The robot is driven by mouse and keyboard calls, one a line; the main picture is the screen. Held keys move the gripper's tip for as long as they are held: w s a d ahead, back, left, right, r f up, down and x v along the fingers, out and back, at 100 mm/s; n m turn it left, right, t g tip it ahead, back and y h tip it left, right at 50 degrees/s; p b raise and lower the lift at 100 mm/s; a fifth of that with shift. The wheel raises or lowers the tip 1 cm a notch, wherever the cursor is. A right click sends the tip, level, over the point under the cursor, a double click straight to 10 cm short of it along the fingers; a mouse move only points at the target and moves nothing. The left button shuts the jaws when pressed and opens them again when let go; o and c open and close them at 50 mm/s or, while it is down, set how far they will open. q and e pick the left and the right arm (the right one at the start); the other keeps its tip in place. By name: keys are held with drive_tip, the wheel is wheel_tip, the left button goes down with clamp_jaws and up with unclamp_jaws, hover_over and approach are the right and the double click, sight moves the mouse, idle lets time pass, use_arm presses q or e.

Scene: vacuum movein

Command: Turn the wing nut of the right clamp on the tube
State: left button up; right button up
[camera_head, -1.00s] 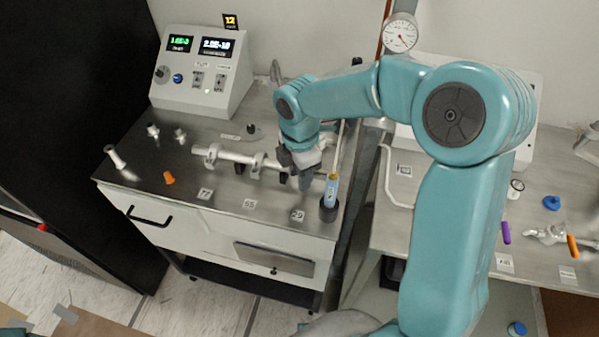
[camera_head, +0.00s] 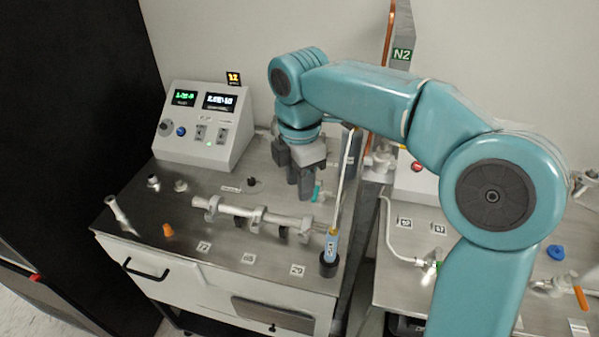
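A metal tube (camera_head: 278,219) lies across the steel top of the cart, with clamps along it. One clamp (camera_head: 212,208) is near its left end and another (camera_head: 256,217) near its middle. The right clamp (camera_head: 303,229) is toward its right end; its wing nut is too small to make out. My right gripper (camera_head: 304,190) points down above and behind the right part of the tube, apart from it. Its dark fingers overlap in this view, so their opening is unclear. A small teal piece (camera_head: 318,191) shows beside the fingers. My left gripper is out of view.
A screwdriver-like tool with a blue handle (camera_head: 331,246) stands in a dark holder right of the tube. A gauge box (camera_head: 205,125) is at the back left. An orange cone (camera_head: 168,230) and small fittings lie left. A second bench is right.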

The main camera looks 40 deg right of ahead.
drive_tip(key=shift+r, duration=0.7)
